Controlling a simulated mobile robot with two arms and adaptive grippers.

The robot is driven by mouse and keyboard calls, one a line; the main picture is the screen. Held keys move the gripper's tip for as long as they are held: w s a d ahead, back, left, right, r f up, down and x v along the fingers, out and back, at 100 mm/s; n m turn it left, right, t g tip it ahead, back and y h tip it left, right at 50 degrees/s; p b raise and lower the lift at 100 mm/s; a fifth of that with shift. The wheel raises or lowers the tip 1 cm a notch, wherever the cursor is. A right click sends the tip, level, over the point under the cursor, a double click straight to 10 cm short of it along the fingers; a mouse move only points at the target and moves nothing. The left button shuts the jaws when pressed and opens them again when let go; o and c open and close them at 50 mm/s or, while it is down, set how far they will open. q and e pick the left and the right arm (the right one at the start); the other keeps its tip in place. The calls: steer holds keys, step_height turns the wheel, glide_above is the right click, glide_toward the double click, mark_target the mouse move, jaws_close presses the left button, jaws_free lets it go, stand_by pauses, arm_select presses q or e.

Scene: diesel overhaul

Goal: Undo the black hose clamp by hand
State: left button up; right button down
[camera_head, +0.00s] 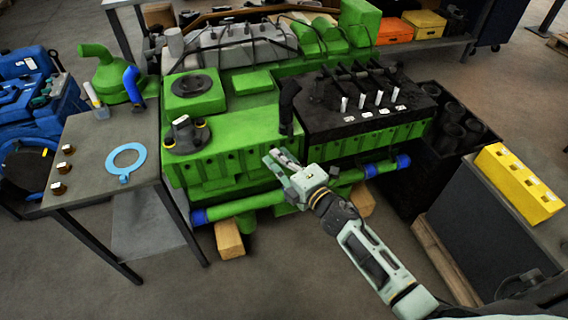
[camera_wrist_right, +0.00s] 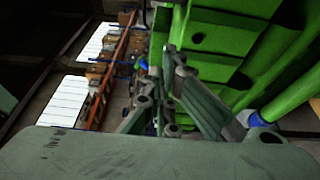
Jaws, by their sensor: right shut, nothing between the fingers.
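A black upright hose (camera_head: 288,103) stands at the front edge of the green engine (camera_head: 236,140), left of its black top section. I cannot make out a separate black clamp on it; any clamp there blends into the dark hose. My right gripper (camera_head: 274,157) is in front of the engine's front face, below the hose. Its fingers are shut and empty. In the right wrist view the gripper (camera_wrist_right: 176,68) points along the green engine side (camera_wrist_right: 220,38), and no black clamp can be told apart there. My left gripper is not in view.
A green pipe (camera_head: 255,202) with blue end sleeves (camera_head: 199,217) runs low along the engine front. A grey table (camera_head: 90,138) with a light blue ring (camera_head: 113,160) stands at left. A yellow block (camera_head: 518,183) sits on a dark cabinet at right. Wooden blocks (camera_head: 229,240) lie below.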

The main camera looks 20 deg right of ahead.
mark_target(290, 131)
steer(key=b+x, duration=0.1)
steer(key=x, duration=0.4)
steer(key=shift+w+a+f, duration=0.1)
steer(key=shift+w+a, duration=0.05)
steer(key=shift+w, duration=0.15)
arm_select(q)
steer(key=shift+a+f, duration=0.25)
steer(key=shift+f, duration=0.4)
arm_select(e)
steer(key=shift+s+d, duration=0.15)
steer(key=shift+d, duration=1.95)
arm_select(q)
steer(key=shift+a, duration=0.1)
arm_select(e)
steer(key=shift+d, duration=0.1)
